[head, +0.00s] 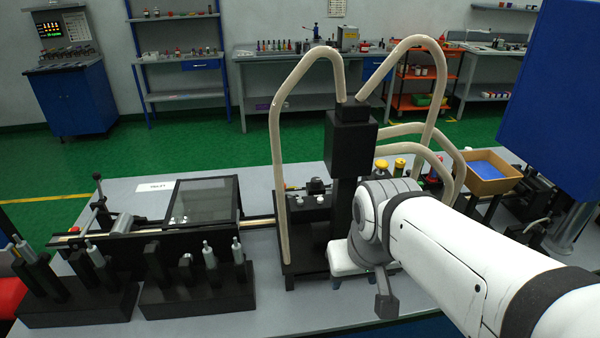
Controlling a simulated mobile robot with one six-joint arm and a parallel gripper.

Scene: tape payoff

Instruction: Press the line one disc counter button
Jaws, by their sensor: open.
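I cannot tell for certain which part is the line one disc counter button. A black unit (310,207) with small pale round knobs (319,199) on top stands at the table's middle, left of a black column (350,145). Two yellow-topped knobs (399,163) show behind my wrist. My arm comes in from the lower right and its wrist is in front of the column's base. My gripper (385,298) shows only partly below the wrist, as a dark finger-like part. It is open, with nothing seen in it. The wrist hides what lies behind it.
Thick beige hoses (276,140) arch around the column. A black frame with a glass panel (205,202) and black blocks with upright pins (200,290) fill the left. An orange tray with a blue inside (489,188) stands right. A blue panel (550,95) blocks the upper right. Bare grey tabletop (290,315) lies in front.

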